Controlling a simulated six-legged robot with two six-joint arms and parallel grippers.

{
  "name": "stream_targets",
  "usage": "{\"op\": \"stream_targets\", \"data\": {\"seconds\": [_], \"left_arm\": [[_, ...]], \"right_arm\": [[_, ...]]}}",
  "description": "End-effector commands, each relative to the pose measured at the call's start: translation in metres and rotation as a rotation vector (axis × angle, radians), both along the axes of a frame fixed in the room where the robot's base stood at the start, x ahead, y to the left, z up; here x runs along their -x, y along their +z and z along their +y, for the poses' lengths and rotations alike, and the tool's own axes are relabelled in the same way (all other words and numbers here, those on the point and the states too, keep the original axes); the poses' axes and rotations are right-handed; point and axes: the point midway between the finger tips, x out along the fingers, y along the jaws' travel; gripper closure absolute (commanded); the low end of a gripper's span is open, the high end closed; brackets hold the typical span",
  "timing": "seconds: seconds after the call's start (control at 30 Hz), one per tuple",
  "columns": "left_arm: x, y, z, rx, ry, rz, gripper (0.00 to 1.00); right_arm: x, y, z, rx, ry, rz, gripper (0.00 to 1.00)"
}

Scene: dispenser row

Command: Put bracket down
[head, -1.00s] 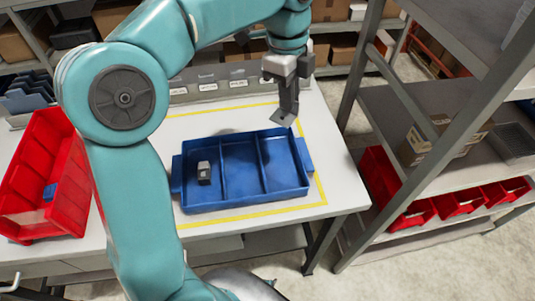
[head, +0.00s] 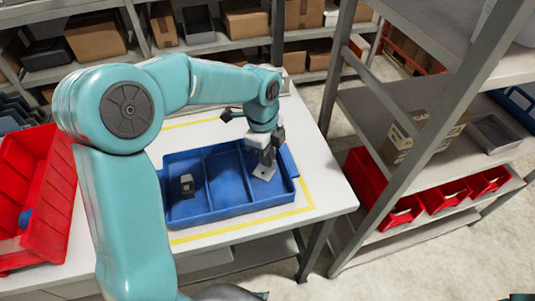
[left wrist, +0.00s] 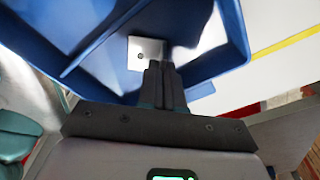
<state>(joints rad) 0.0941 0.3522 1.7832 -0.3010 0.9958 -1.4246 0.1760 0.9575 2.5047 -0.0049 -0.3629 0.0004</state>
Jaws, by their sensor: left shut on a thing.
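The bracket (head: 264,173), a light grey metal plate with a hole, is in the jaws of my left gripper (head: 267,157). It also shows in the left wrist view (left wrist: 146,50), just beyond the shut fingers (left wrist: 160,70). The gripper points down into the right compartment of the blue tray (head: 236,212), with the bracket low inside it. I cannot tell whether the bracket touches the tray floor. The tray walls (left wrist: 235,40) surround it in the wrist view. My right gripper is not in view.
A small grey and black part (head: 187,186) sits in the tray's left compartment; the middle one is empty. A red bin (head: 35,200) stands at the left on the white table (head: 230,239). A metal shelf unit (head: 385,200) with red bins is at the right.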

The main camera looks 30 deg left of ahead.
Motion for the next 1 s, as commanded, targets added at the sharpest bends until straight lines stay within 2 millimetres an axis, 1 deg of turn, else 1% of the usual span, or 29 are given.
{"op": "stream_targets", "data": {"seconds": [0.13,0.23,0.27,0.3,0.33,0.57,0.67,0.77,0.87,1.0], "left_arm": [[0.0,0.0,0.0,0.0,0.0,-0.001,1.0],[0.0,-0.003,0.0,0.0,0.0,0.0,1.0],[0.0,-0.003,0.0,0.0,0.0,0.0,0.92],[0.0,-0.002,0.0,0.0,0.0,0.0,0.78],[0.0,-0.002,0.0,0.0,0.0,0.0,0.69],[0.0,-0.002,0.0,0.0,0.0,0.0,0.69],[0.0,0.002,0.0,0.0,0.0,-0.001,0.69],[-0.001,0.012,0.001,0.0,0.001,-0.005,0.69],[-0.001,0.033,0.003,-0.001,0.002,-0.007,0.69],[0.0,0.067,0.006,0.0,0.001,-0.006,0.69]], "right_arm": [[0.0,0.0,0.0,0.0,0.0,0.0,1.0],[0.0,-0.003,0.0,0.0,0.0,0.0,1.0],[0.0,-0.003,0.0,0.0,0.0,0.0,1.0],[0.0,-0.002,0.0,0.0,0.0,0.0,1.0],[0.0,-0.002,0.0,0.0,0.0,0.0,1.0],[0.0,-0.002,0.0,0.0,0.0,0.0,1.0],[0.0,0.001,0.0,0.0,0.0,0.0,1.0],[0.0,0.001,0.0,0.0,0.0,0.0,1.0],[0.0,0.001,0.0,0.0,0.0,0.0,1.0],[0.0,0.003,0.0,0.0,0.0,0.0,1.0]]}}
